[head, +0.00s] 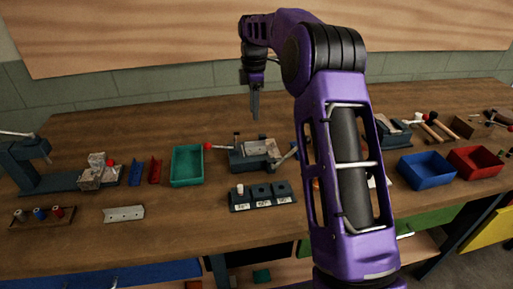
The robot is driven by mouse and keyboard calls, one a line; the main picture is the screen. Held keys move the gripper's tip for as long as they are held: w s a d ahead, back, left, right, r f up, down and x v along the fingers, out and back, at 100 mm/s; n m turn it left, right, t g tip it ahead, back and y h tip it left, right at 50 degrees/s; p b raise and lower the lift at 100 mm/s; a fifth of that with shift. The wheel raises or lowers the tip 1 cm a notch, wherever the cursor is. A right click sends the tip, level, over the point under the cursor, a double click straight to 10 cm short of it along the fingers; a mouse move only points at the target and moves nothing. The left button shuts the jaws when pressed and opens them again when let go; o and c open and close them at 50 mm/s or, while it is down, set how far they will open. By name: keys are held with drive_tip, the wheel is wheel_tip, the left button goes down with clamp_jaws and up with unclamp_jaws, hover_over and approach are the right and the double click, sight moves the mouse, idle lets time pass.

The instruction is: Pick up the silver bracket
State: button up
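The silver bracket (124,214), a small pale metal strip with dark holes along it, lies on the front left of the wooden workbench (90,238). My gripper (256,116) hangs pointing down in the upper middle of the head view, above the back of the bench. It is well to the right of the bracket, behind it and apart from it. Its thin fingers are seen nearly edge-on, so I cannot tell whether they are open. Nothing is visible in it.
Behind are a blue bracket (137,173), a red bracket (155,171) and a green tray (187,166). A vise (255,154) and labelled black blocks (262,195) stand right. Blue (427,169) and red bins (475,162) are far right.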

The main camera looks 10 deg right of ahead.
sight(256, 147)
wheel_tip(256, 147, down, 12)
drive_tip(key=shift+r+b, duration=0.25)
drive_tip(key=shift+b, duration=0.2)
clamp_jaws()
idle(1.4)
